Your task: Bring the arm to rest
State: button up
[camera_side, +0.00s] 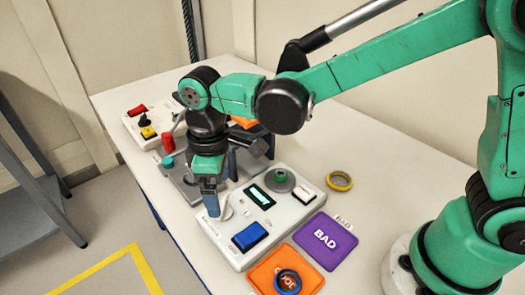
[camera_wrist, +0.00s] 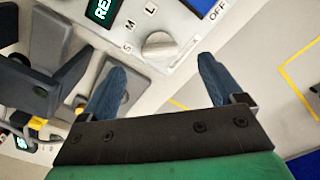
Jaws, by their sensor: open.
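My arm is green with black joints and reaches from the right over the table in the side view. My gripper (camera_side: 212,203) points down at the left edge of a white control box (camera_side: 277,220). In the wrist view my gripper (camera_wrist: 158,88) has its two blue fingers wide apart, with nothing between the tips. A white dial (camera_wrist: 158,46) marked S, M, L lies just past the fingertips; I see no finger touching it. In the side view the dial (camera_side: 226,212) is partly hidden by the finger.
The box carries a blue button (camera_side: 250,236), a lit display (camera_side: 260,196) and a green knob (camera_side: 281,177). A purple BAD mat (camera_side: 325,241), an orange mat (camera_side: 262,275) and a yellow ring (camera_side: 340,181) lie nearby. Another control box (camera_side: 150,121) stands behind. The right table area is bare.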

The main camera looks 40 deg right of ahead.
jog(key=shift+r, duration=0.85)
jog(key=shift+d+r, duration=0.2)
jog(key=shift+d, duration=0.1)
jog(key=s+d+r+m+t, duration=0.2)
jog(key=d+m+t, duration=0.1)
jog(key=d, duration=0.5)
jog(key=s+d+r+m+t, duration=0.2)
jog(key=d+m+t, duration=0.2)
jog(key=d+m, duration=0.2)
jog(key=shift+s+d, duration=0.4)
jog(key=shift+d, duration=0.55)
